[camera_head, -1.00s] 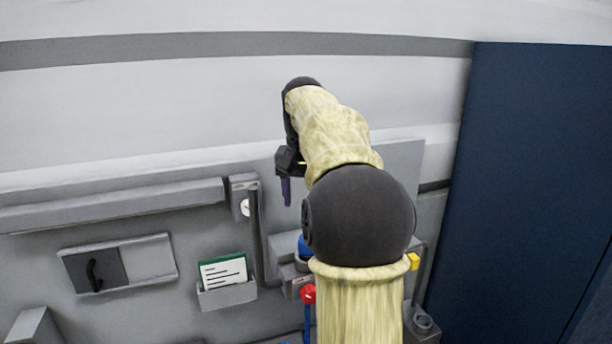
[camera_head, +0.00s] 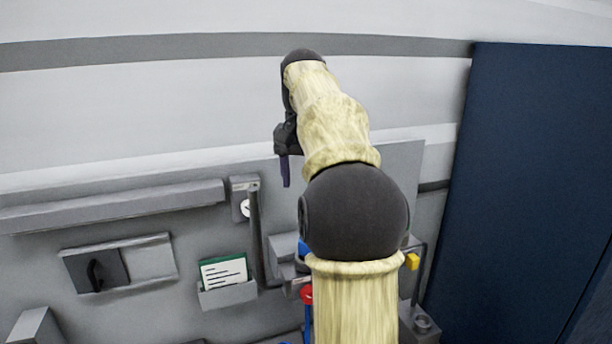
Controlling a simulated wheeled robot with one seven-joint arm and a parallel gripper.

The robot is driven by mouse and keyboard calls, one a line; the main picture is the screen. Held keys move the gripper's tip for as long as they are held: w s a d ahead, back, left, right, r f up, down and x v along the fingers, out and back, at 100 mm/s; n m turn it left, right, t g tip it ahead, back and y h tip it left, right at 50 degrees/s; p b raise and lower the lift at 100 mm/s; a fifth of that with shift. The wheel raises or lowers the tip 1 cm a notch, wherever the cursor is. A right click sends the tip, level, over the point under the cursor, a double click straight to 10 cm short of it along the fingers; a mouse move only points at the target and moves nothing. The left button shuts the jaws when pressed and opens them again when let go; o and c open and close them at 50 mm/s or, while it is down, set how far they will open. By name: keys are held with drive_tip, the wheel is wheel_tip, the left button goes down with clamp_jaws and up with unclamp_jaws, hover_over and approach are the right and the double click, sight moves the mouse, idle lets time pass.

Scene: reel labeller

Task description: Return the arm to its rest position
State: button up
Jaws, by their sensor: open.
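My arm, with pale yellow sleeves and dark joints, rises from the bottom of the head view and bends up and to the left in front of the wall. My gripper (camera_head: 286,170) hangs at the arm's far end, left of the sleeve. One dark purple finger shows pointing down; the other finger is hidden. Nothing is seen held in it. It is clear of the wall fixtures in the picture, above and right of the gauge box.
Behind the arm stand a grey panel (camera_head: 402,160), a gauge box (camera_head: 243,198), a card holder (camera_head: 228,294) with a green-edged card, and a sliding-hatch plate (camera_head: 150,260). A red knob (camera_head: 307,294) and yellow block (camera_head: 412,262) flank my arm. A dark blue panel (camera_head: 530,180) is at right.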

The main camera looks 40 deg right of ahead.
idle(0.3)
drive_tip(key=a+f+n, duration=0.5)
drive_tip(key=a+f, duration=0.7)
drive_tip(key=f, duration=0.5)
drive_tip(key=s+a+f+n, duration=0.2)
drive_tip(key=s+a+f, duration=0.3)
drive_tip(key=s+f, duration=0.1)
drive_tip(key=s+a+f+n+t+y, duration=0.1)
drive_tip(key=s+a+f+n, duration=0.1)
drive_tip(key=s+a+f, duration=0.3)
wheel_tip(320, 180, down, 4)
drive_tip(key=shift+s+r+t, duration=0.25)
drive_tip(key=shift+s+t, duration=0.05)
drive_tip(key=shift+s, duration=0.4)
drive_tip(key=shift+d, duration=0.1)
